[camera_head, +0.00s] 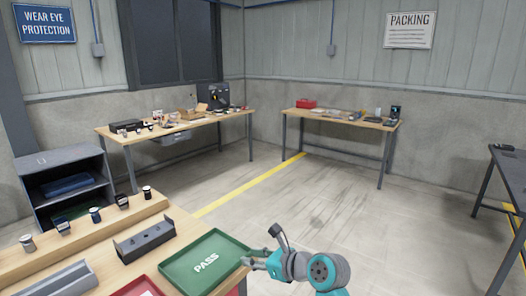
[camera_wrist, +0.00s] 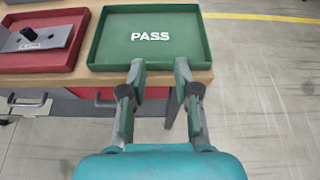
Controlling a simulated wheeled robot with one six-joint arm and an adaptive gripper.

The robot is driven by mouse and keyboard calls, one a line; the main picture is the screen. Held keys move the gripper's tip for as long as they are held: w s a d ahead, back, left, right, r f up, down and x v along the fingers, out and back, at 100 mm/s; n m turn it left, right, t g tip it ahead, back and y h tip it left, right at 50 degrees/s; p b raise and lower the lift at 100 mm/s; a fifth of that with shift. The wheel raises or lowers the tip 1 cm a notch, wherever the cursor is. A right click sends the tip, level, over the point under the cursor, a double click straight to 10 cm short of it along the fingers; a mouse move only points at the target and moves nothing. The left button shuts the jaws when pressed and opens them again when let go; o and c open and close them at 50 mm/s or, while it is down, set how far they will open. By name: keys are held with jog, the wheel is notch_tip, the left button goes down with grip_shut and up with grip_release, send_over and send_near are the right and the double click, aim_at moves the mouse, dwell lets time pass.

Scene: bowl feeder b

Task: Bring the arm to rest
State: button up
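My gripper (camera_wrist: 160,75) is open, with nothing between its fingers in the wrist view. It is at the near edge of the workbench, with its fingertips overlapping the front rim of the green PASS tray (camera_wrist: 101,46) in the picture. I cannot tell whether they touch. In the head view my gripper (camera_head: 246,257) is at the right side of the green tray (camera_head: 172,277), beyond the bench's edge. The tray is empty. My teal arm shows at the bottom of the head view.
A red tray (camera_wrist: 75,62) left of the green one holds a grey plate (camera_wrist: 55,40) with a dark part. A grey block (camera_head: 145,242) and several small parts on a wooden strip stand on the bench (camera_head: 85,240). Other tables stand behind and right; the middle floor is clear.

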jog(key=s+d+f+n+t+h, duration=0.1)
jog(key=s+d+f+n+h, duration=0.15)
jog(key=s+f, duration=0.4)
jog(key=s+d+f+n+t+h, duration=0.1)
jog(key=s+d+f+t, duration=0.2)
jog(key=f, duration=0.6)
jog(key=s+d+f+n+h, duration=0.2)
jog(key=s+d+f, duration=0.2)
jog(key=s, duration=0.3)
jog(key=s+d+f+n+h, duration=0.1)
jog(key=s+d+f+n, duration=0.25)
jog(key=s, duration=0.45)
jog(key=s+d+n+t+h, duration=0.1)
jog(key=s+d+n+h, duration=0.35)
jog(key=s, duration=1.15)
jog(key=s+d+r+n, duration=0.1)
jog(key=s+r+n, duration=0.4)
jog(key=s+n, duration=0.1)
jog(key=s+d+r+n+t, duration=0.1)
jog(key=s+d+r+n, duration=0.1)
jog(key=s+r+n, duration=0.3)
jog(key=s+r, duration=0.1)
jog(key=s, duration=0.3)
jog(key=shift+d+n+t, duration=0.15)
jog(key=shift+n+t, duration=0.15)
jog(key=shift+n, duration=0.05)
